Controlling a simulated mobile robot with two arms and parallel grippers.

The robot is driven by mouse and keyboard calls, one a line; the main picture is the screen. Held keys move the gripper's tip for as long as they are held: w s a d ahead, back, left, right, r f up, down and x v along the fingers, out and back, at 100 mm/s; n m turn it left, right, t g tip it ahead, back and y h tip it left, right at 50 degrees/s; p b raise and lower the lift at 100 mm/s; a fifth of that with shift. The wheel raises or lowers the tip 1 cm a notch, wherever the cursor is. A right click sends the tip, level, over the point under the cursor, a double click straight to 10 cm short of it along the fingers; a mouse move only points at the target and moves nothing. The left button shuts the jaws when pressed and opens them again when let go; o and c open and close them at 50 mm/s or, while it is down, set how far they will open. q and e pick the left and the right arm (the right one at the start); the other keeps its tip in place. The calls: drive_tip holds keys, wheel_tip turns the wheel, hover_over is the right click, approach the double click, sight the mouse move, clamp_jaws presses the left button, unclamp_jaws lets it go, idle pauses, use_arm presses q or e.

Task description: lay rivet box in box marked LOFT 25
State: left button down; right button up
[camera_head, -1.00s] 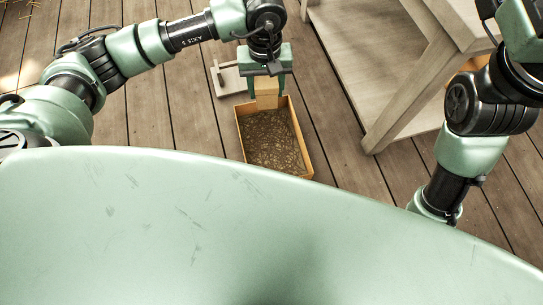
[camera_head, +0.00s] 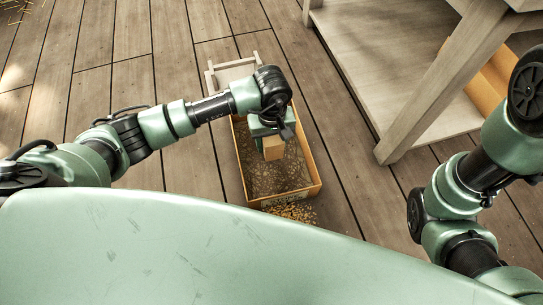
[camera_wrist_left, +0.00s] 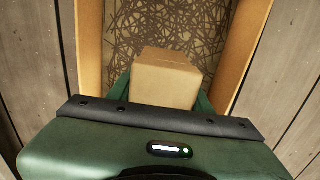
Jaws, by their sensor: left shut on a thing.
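The rivet box is a small tan cardboard box (camera_head: 272,148), held in my left gripper (camera_head: 266,133), which is shut on it. It also shows between the green fingers in the left wrist view (camera_wrist_left: 166,77). Both are over an open orange-tan box (camera_head: 313,190) on the floor, with a brown, straw-patterned bottom. I cannot tell whether the rivet box touches that bottom. Some marking shows on the near side of the open box, too small to read. My right arm is at the right edge; its gripper is out of view.
A grey wooden table with a low shelf (camera_head: 390,60) stands to the right of the open box. A small pale wooden frame (camera_head: 232,69) lies just behind it. Loose shavings (camera_head: 292,212) lie at its near side. Plank floor (camera_head: 110,75) on the left is clear.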

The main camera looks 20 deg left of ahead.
sight(271, 141)
use_arm(q)
wheel_tip(271, 141, down, 5)
drive_tip(key=b, duration=0.3)
drive_tip(key=shift+f, duration=0.2)
drive_tip(key=shift+r, duration=0.15)
drive_tip(key=c, duration=0.6)
unclamp_jaws()
drive_tip(key=shift+f, duration=0.2)
wheel_tip(271, 141, up, 12)
drive_tip(key=p, duration=0.9)
drive_tip(key=shift+r, duration=0.2)
